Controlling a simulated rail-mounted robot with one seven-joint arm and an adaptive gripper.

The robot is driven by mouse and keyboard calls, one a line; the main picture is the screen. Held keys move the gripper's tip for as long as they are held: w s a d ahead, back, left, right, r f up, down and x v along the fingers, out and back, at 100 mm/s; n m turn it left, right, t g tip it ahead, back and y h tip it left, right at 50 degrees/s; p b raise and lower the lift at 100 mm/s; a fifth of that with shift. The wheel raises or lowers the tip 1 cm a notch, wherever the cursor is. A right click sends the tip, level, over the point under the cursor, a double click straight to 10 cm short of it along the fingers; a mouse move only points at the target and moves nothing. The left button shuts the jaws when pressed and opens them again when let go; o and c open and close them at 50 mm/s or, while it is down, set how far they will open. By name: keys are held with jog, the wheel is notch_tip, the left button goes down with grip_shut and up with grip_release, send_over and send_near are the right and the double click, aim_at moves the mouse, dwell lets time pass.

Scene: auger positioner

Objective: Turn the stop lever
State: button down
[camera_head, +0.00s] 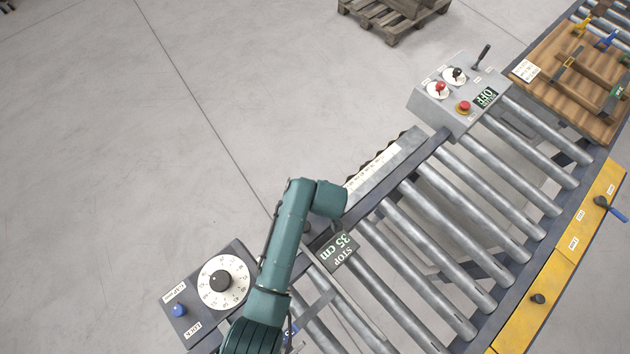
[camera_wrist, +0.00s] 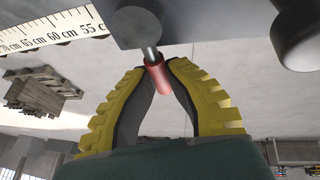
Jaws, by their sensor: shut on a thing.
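In the wrist view, a lever with a red grip (camera_wrist: 157,77) hangs by a short metal rod from a dark grey block (camera_wrist: 136,26). My gripper (camera_wrist: 162,70) has its yellow, black-padded fingers closed on the red grip, with the tips near its upper end. A white centimetre scale (camera_wrist: 52,30) runs along the grey rail beside the block. In the head view, my green arm hides the gripper and the lever. A small display (camera_head: 338,250) beside the arm reads STOP 35 cm.
A dial box (camera_head: 220,280) with a blue knob (camera_head: 179,310) stands left of my arm. A grey control box (camera_head: 458,94) with red knobs and a black lever stands farther up. Conveyor rollers (camera_head: 440,240) and a yellow panel (camera_head: 560,262) lie to the right. Open floor is at left.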

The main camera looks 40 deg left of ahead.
jog(key=c, duration=1.1)
grip_release()
jog(key=shift+s+f, duration=0.25)
jog(key=shift+o, duration=0.4)
jog(key=shift+w+r, duration=0.1)
jog(key=shift+w, duration=0.05)
jog(key=v, duration=1.2)
